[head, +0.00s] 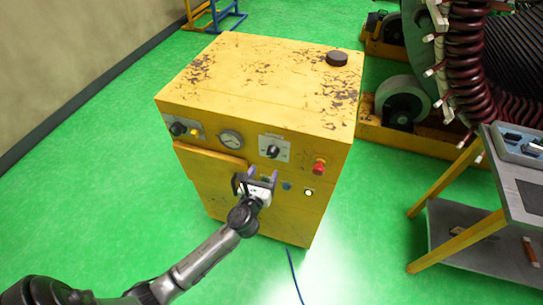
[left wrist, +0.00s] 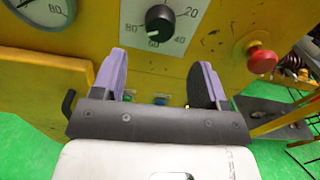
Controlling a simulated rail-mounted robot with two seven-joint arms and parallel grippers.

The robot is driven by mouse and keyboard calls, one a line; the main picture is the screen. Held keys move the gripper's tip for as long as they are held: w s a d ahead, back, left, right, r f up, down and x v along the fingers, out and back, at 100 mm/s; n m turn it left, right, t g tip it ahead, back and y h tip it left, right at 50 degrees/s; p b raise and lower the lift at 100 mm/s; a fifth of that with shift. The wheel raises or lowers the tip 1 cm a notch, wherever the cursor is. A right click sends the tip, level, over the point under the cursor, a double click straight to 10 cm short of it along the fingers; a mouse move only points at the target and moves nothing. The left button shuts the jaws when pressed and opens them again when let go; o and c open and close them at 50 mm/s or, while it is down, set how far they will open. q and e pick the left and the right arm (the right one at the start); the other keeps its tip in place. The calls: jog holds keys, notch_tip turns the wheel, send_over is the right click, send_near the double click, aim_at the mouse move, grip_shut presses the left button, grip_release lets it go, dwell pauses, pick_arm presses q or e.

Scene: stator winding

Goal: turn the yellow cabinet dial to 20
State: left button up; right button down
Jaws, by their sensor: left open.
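The yellow cabinet (head: 255,95) stands in the middle of the head view, its paint chipped on top. Its dial (head: 273,152) is a black knob on a white plate on the front. In the left wrist view the dial (left wrist: 159,18) shows at the top, with 20, 40, 60 and 80 printed around it. A light mark on the knob's lower edge seems to face about 60. My left gripper (head: 257,180) is open and empty in front of the cabinet, just below the dial. Its purple-lined fingers (left wrist: 160,80) are apart and not touching the knob. My right gripper is not in view.
A red button (head: 319,167) sits right of the dial, and a round gauge (head: 231,139) left of it. Small lights are below the dial. A grey cart (head: 513,185) and the large stator (head: 480,60) stand at the right. The green floor at left is clear.

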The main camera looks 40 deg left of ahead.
aim_at(271, 156)
pick_arm(q)
jog(key=x, duration=0.8)
jog(key=shift+a+b, duration=0.1)
jog(key=shift+b, duration=0.3)
jog(key=shift+c, duration=0.2)
jog(key=c, duration=0.9)
